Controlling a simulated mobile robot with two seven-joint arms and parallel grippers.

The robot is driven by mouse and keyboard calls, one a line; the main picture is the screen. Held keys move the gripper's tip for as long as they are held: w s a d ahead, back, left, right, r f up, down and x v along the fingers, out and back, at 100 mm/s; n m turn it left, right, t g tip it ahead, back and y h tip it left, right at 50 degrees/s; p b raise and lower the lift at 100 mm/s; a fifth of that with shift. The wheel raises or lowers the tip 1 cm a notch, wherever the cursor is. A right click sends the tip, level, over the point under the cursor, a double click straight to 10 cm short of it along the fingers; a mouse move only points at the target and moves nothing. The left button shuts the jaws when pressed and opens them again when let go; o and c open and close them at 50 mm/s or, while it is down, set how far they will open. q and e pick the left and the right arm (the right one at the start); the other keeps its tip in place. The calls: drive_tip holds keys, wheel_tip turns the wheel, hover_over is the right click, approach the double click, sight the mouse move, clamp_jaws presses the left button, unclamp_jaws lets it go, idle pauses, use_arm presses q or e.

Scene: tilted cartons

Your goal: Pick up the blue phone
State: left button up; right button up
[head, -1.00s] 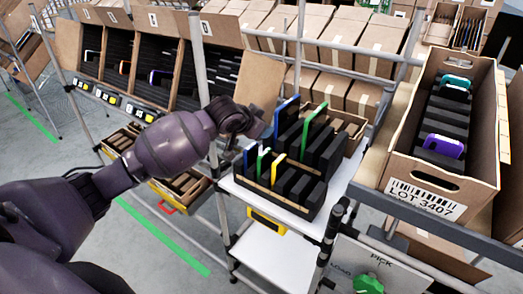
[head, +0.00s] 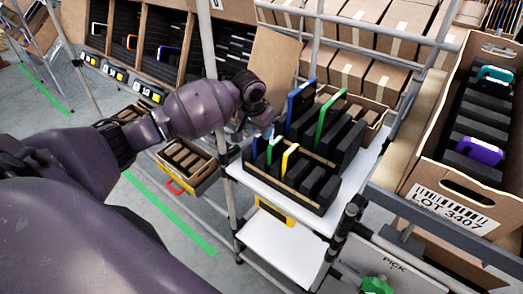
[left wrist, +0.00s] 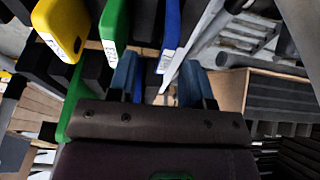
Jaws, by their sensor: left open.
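In the head view a tall blue phone (head: 300,102) stands upright in the back row of a black slotted rack (head: 309,198). A shorter blue phone (head: 270,140) stands in the front row; it also shows in the left wrist view (left wrist: 171,34). My left gripper (head: 268,118) is just left of the tall blue phone, its fingertips unclear there. In the left wrist view its two fingers (left wrist: 157,82) are apart, with a strip of blue beside the left finger, partly hidden by the hand. I cannot tell whether they touch. My right gripper is not in view.
A green phone (head: 329,118), a smaller green phone (head: 275,151) and a yellow phone (head: 289,157) stand close by in the rack. The rack sits on a white shelf (head: 252,180). A metal post (head: 214,60) rises beside my arm. A carton with phones (head: 455,197) is at right.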

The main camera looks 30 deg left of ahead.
sight(261, 151)
use_arm(q)
drive_tip(key=shift+w+a+p+x, duration=0.15)
drive_tip(key=shift+p+x, duration=0.05)
drive_tip(key=shift+x, duration=1.2)
drive_tip(key=shift+w+a+p+x, duration=0.15)
drive_tip(key=shift+x, duration=1.3)
drive_tip(key=shift+r, duration=0.1)
clamp_jaws()
